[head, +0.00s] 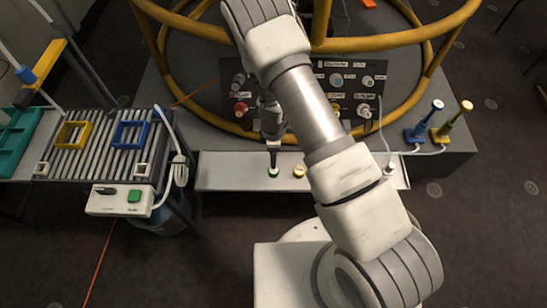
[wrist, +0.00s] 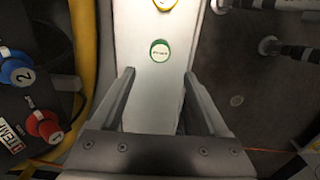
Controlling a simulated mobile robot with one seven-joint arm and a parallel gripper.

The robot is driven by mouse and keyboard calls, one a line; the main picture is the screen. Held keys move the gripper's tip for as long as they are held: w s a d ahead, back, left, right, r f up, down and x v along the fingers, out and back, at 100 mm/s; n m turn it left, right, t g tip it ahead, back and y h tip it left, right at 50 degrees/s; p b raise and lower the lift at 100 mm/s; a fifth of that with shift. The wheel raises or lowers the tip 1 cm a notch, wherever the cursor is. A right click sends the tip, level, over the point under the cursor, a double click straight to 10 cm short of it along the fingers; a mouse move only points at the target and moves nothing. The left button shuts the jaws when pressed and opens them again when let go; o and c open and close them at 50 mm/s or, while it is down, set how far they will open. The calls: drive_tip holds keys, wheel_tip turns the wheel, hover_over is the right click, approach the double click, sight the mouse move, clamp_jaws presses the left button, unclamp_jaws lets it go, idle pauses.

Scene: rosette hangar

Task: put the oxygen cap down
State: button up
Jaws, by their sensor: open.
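A small green cap with a white label (wrist: 160,50) lies on a pale narrow shelf (wrist: 150,95); I take it for the oxygen cap, though its lettering is too small to read surely. It also shows in the head view (head: 273,173), near the left part of the shelf (head: 235,181). My gripper (wrist: 158,74) is open and empty, with a finger on each side of the view and the cap just beyond the fingertips. In the head view my gripper (head: 272,150) points down right above the cap; whether it touches cannot be told.
A yellow cap (head: 299,171) lies to the right of the green one. Behind the shelf stands a dark panel (head: 350,85) with knobs and fittings, inside yellow hoop rails (head: 395,45). A roller conveyor (head: 97,145) is at left. Blue and yellow nozzles (head: 450,118) stand at right.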

wheel_tip(320, 180, up, 32)
drive_tip(key=d+r+m+t+y, duration=0.1)
drive_tip(key=d+m+t+y, duration=0.15)
drive_tip(key=m, duration=0.55)
drive_tip(key=s+d+r+m+t+h, duration=0.1)
drive_tip(key=s+d+r+m, duration=0.3)
drive_tip(key=s+r, duration=0.3)
drive_tip(key=s+d+r+m+t+h, duration=0.1)
drive_tip(key=s+d+r+m+t, duration=0.1)
drive_tip(key=s+d+r+m, duration=0.3)
drive_tip(key=s+d+r, duration=0.1)
drive_tip(key=s+r, duration=0.2)
drive_tip(key=s, duration=0.3)
drive_tip(key=shift+s+r+m, duration=0.25)
drive_tip(key=shift+s+m, duration=0.05)
drive_tip(key=shift+s, duration=0.05)
drive_tip(key=shift+h, duration=0.25)
wheel_tip(320, 180, up, 17)
drive_tip(key=p, duration=1.7)
drive_tip(key=shift+r, duration=0.2)
